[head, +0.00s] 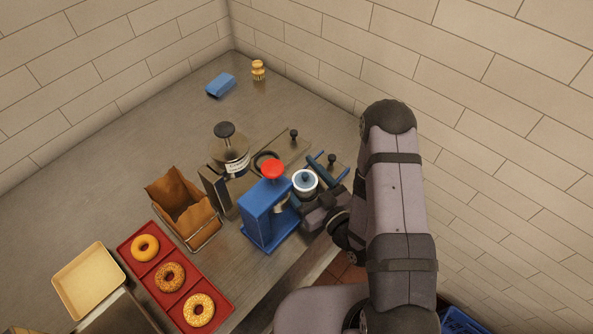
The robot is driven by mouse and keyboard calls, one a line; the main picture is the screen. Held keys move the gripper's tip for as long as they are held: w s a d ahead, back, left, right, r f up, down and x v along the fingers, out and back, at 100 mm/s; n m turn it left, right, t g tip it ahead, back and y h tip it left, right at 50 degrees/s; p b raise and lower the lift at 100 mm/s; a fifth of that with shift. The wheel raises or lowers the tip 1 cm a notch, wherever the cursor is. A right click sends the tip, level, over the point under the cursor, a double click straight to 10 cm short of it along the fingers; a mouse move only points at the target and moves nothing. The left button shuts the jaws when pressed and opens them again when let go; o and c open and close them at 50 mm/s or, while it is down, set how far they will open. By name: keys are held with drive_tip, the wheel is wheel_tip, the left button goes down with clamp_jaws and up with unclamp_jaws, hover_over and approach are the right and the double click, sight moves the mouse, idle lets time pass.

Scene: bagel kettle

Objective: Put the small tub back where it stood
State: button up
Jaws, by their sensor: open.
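A small round white tub with a blue top (305,182) shows just right of the blue stand with the red knob. My gripper (317,197) is right beside it, at the tub's lower right in the head view. The jaws are open, but the fingertips are partly hidden, and I cannot tell whether they touch the tub. The tub's underside is hidden, so what it rests on cannot be seen.
The blue stand with a red knob (264,214) is close on the left. A dark-topped kettle-like device (231,155), a paper-lined basket (184,208) and a red tray (218,289) with bagels are further left. Dark blue bars (328,168) lie just behind.

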sight(313, 190)
drive_tip(key=shift+b+v, duration=0.65)
drive_tip(key=shift+v, duration=1.45)
drive_tip(key=shift+o, duration=0.5)
drive_tip(key=shift+s+d+r+p, duration=0.3)
drive_tip(key=shift+s+p, duration=0.1)
drive_tip(key=shift+p, duration=0.45)
drive_tip(key=shift+s+d+p, duration=0.2)
drive_tip(key=shift+s+p, duration=0.2)
drive_tip(key=shift+s, duration=0.1)
drive_tip(key=shift+x, duration=0.95)
drive_tip(key=shift+f, duration=0.1)
